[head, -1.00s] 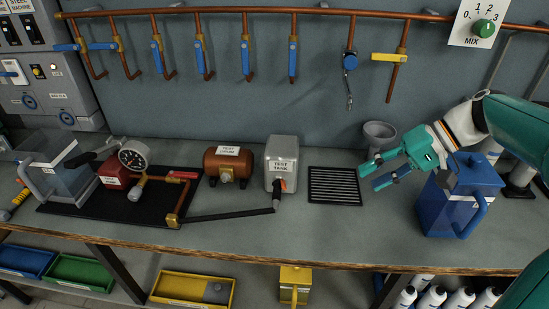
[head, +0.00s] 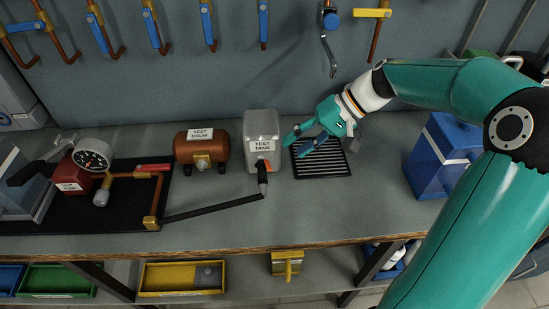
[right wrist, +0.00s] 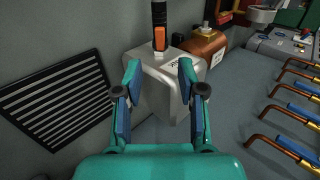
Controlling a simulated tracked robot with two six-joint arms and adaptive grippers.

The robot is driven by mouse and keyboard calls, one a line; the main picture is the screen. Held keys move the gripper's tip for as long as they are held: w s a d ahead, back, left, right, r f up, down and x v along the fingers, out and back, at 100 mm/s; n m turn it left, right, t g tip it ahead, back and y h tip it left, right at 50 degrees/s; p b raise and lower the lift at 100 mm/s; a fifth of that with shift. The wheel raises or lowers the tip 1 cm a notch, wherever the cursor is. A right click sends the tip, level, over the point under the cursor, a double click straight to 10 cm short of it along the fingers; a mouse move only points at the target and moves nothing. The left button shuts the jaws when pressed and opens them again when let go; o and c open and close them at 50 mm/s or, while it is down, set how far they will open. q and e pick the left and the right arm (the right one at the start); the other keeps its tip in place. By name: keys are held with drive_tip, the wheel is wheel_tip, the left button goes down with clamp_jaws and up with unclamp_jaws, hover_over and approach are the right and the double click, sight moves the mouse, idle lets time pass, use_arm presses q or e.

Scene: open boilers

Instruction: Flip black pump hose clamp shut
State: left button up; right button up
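The black pump hose (head: 212,209) runs from the brass fitting of the red test pump (head: 71,183) to the front of the grey test tank (head: 262,128). An orange part, seemingly the clamp (head: 263,165), sits at its tank end; it also shows in the right wrist view (right wrist: 159,38). Whether it stands open is too small to tell. My right gripper (head: 295,146) is open and empty, just right of the tank. In the right wrist view its fingers (right wrist: 159,75) frame the tank, with the orange part beyond them. My left gripper is out of view.
A brown test drum (head: 201,149) stands left of the tank. A black grate (head: 322,160) lies under my right gripper. A blue jug (head: 440,158) stands at the right. The bench front (head: 300,222) is clear. Blue-handled pipes (head: 207,24) hang behind.

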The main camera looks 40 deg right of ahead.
sight(270, 165)
drive_tip(key=x, duration=0.7)
drive_tip(key=shift+a+f, duration=0.15)
drive_tip(key=shift+f, duration=0.1)
drive_tip(key=shift+c, duration=0.2)
clamp_jaws()
